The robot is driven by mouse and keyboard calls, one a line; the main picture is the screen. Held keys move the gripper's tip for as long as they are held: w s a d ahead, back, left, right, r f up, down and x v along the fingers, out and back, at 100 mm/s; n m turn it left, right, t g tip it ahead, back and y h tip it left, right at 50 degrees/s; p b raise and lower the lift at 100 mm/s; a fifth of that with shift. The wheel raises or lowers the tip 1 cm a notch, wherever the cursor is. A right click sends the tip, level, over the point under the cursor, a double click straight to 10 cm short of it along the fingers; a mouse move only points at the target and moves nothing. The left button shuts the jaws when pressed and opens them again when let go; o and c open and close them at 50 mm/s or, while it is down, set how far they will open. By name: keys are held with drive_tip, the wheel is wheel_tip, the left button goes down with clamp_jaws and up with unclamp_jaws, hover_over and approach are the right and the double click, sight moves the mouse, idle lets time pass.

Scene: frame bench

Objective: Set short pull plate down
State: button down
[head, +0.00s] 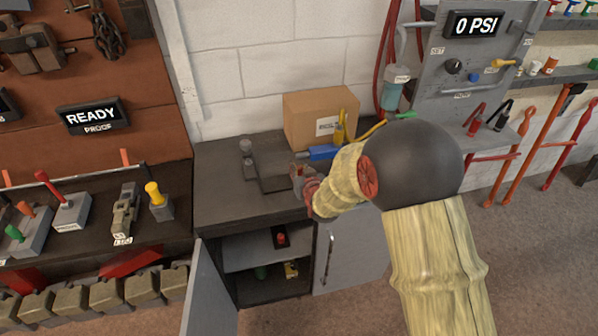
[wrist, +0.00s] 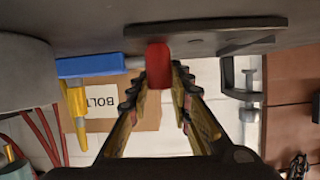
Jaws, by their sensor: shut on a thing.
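My gripper (wrist: 159,78) is shut on a red upright grip (wrist: 159,58), which I take to be part of the short pull plate.
A cardboard box (head: 310,112) stands at the back of the bench, with a blue-bodied tool (head: 323,152) in front. A grey clamp-like post (head: 247,150) stands to the left. The cabinet door (head: 208,295) below hangs open. The bench's front left is clear.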

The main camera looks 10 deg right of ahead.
drive_tip(key=shift+w, duration=0.1)
drive_tip(key=shift+f, duration=0.1)
drive_tip(key=c, duration=2)
unclamp_jaws()
drive_tip(key=shift+o, duration=1.4)
drive_tip(key=shift+o, duration=0.5)
